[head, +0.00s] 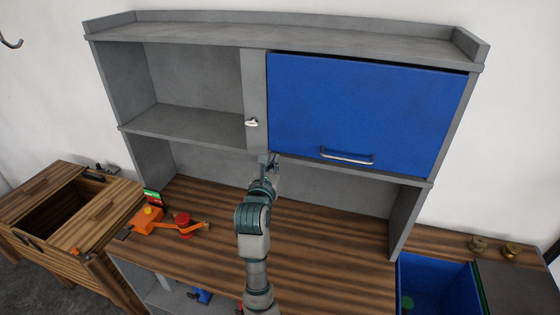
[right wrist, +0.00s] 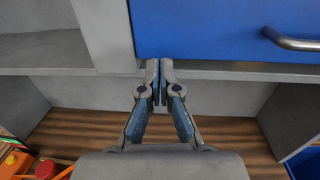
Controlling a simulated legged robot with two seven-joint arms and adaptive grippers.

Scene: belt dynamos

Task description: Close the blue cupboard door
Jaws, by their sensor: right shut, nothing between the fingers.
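The blue cupboard door (head: 365,110) covers the right half of the upper cabinet and hangs down nearly flush with its front. A thin dark gap shows along its top edge. Its metal handle (head: 346,156) is near the bottom edge; part of it shows in the right wrist view (right wrist: 292,42). My right gripper (head: 268,160) is shut and empty just below the door's lower left corner. In the right wrist view the fingertips (right wrist: 160,66) are together in front of the shelf edge under the door; I cannot tell whether they touch. My left gripper is not in view.
The grey cabinet (head: 255,95) has an open compartment at left and a small white knob (head: 251,123) on its divider. Orange and red items (head: 148,220) lie on the wooden worktop (head: 320,245). A blue bin (head: 435,280) stands at lower right. The worktop's middle right is clear.

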